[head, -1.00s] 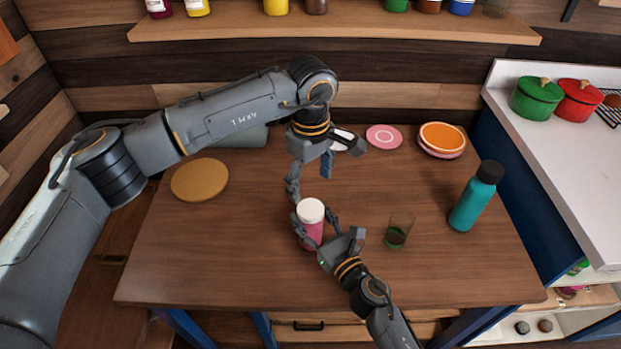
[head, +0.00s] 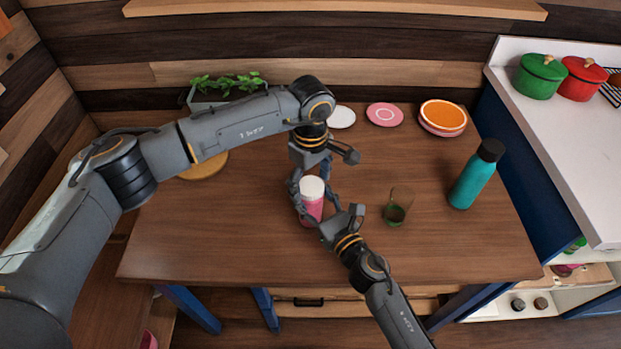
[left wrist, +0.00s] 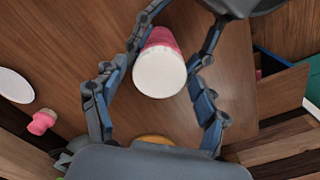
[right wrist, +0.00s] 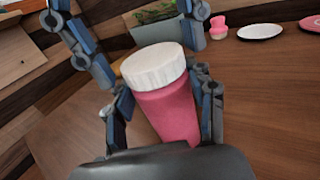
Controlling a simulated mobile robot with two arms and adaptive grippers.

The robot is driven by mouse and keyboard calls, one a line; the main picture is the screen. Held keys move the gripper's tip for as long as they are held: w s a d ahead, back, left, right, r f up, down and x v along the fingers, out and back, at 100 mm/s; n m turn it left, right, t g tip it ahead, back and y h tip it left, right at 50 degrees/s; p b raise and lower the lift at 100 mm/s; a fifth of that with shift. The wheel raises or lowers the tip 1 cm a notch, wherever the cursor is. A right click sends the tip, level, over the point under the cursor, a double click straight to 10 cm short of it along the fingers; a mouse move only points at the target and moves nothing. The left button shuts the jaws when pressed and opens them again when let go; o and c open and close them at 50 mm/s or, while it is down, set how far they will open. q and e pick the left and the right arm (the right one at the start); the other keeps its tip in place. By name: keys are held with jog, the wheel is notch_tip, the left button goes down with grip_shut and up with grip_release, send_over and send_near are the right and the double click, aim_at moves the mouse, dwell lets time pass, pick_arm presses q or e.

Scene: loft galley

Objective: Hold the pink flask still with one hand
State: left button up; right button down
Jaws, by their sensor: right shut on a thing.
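The pink flask (head: 312,207) with a white lid (head: 312,187) stands upright on the wooden table. My right gripper (head: 315,217) is shut on its body from the near right side. The right wrist view shows the pink body (right wrist: 168,112) between its fingers. My left gripper (head: 310,184) is over the flask from above and behind. In the left wrist view its fingers are open either side of the white lid (left wrist: 159,73), with visible gaps. The flask's lower part is partly hidden by the right gripper.
A green-tinted glass (head: 397,208) stands right of the flask, and a teal bottle (head: 472,178) farther right. Plates (head: 442,117) lie at the back right. A round wooden board (head: 205,166) and potted plant (head: 228,87) are behind my left arm. The front left table is clear.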

pick_arm(q)
jog(key=c, duration=1.1)
jog(key=shift+o, duration=0.2)
jog(key=n, duration=0.4)
jog(key=shift+n, duration=0.3)
jog(key=n, duration=1.7)
jog(key=shift+r, duration=0.1)
jog(key=shift+r, duration=0.1)
jog(key=shift+r, duration=1)
